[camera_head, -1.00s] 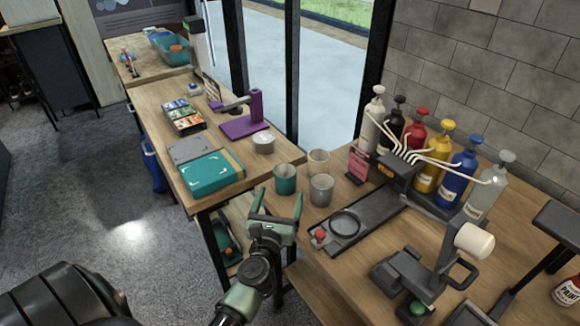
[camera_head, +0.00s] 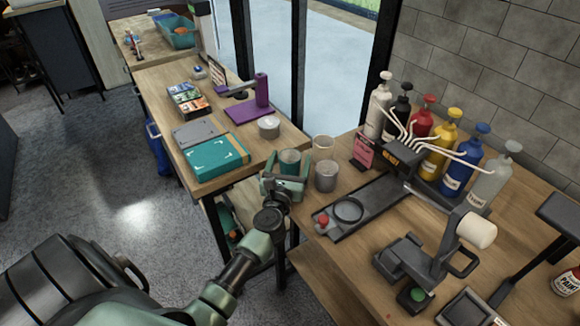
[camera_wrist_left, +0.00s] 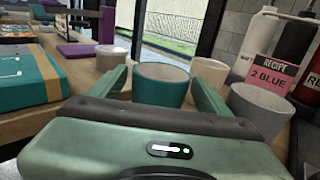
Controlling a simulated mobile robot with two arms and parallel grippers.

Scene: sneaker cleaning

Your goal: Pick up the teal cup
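The teal cup (camera_head: 289,160) stands upright near the left edge of the right-hand wooden table. My left gripper (camera_head: 286,170) is around it, open, with one finger on each side. In the left wrist view the teal cup (camera_wrist_left: 162,85) sits between the two fingers, with its rim above them. A gap seems to show on the left side; contact cannot be told for sure. The cup's lower part is partly hidden by the gripper. My right gripper is not in view.
A grey cup (camera_head: 326,176) and a beige cup (camera_head: 323,146) stand close on the right. A teal box (camera_head: 216,157) and a tin (camera_head: 268,127) are on the left table.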

